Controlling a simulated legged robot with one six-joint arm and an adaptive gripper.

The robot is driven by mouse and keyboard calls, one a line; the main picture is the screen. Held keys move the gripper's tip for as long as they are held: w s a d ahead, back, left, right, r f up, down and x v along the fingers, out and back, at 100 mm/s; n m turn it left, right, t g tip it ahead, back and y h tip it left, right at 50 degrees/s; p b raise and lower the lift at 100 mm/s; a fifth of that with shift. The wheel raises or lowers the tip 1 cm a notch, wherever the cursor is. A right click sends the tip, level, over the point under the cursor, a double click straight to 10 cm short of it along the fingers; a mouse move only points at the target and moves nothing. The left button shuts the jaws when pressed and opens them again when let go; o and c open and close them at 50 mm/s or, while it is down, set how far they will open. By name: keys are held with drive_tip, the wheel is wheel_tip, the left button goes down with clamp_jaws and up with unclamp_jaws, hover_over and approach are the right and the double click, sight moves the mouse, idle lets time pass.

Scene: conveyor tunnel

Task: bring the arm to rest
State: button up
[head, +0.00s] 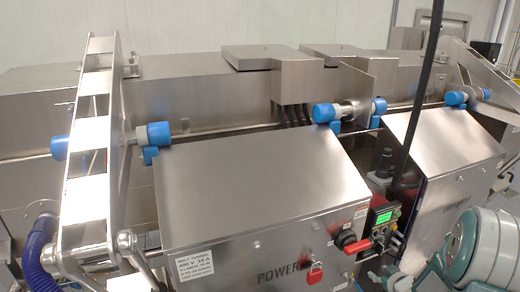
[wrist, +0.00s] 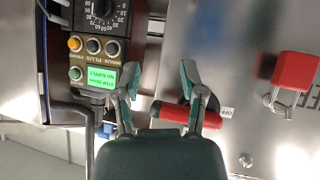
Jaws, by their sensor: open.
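My gripper (wrist: 160,82) is open in the wrist view, its two fingers apart with nothing held between their tips. The red switch handle (wrist: 180,113) lies close to the right finger, which overlaps it in the picture; I cannot tell whether they touch. An "OFF" label is beside the handle. In the head view the red handle (head: 355,244) sticks out from the steel cabinet front. My grey-green arm links (head: 480,243) are at the lower right of the head view. I cannot make out the gripper's fingers clearly there.
A red padlock (wrist: 297,80) hangs right of the handle. The control panel (wrist: 93,48), with a lit green display and buttons, is on the left. Sloped steel covers (head: 255,185), blue-capped rollers (head: 325,112) and a thin dark upright pole (head: 422,90) stand around.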

drive_tip(key=s+a+r+m+g+h, duration=0.1)
drive_tip(key=s+a+r+h, duration=0.2)
drive_tip(key=r, duration=0.6)
drive_tip(key=s+a+r+m+g+h, duration=0.1)
drive_tip(key=s+a+r, duration=0.25)
drive_tip(key=r, duration=0.45)
drive_tip(key=s+a+r+g+y, duration=0.1)
drive_tip(key=s+a+r, duration=0.2)
drive_tip(key=s+a, duration=0.4)
drive_tip(key=s+a+r+m+g+y, duration=0.1)
drive_tip(key=s+a+r+g, duration=0.1)
drive_tip(key=s+a, duration=0.5)
drive_tip(key=s+r, duration=0.1)
drive_tip(key=s, duration=0.5)
drive_tip(key=shift+a+m+g+y, duration=0.25)
drive_tip(key=shift+m+g+y, duration=0.05)
drive_tip(key=shift+y, duration=0.1)
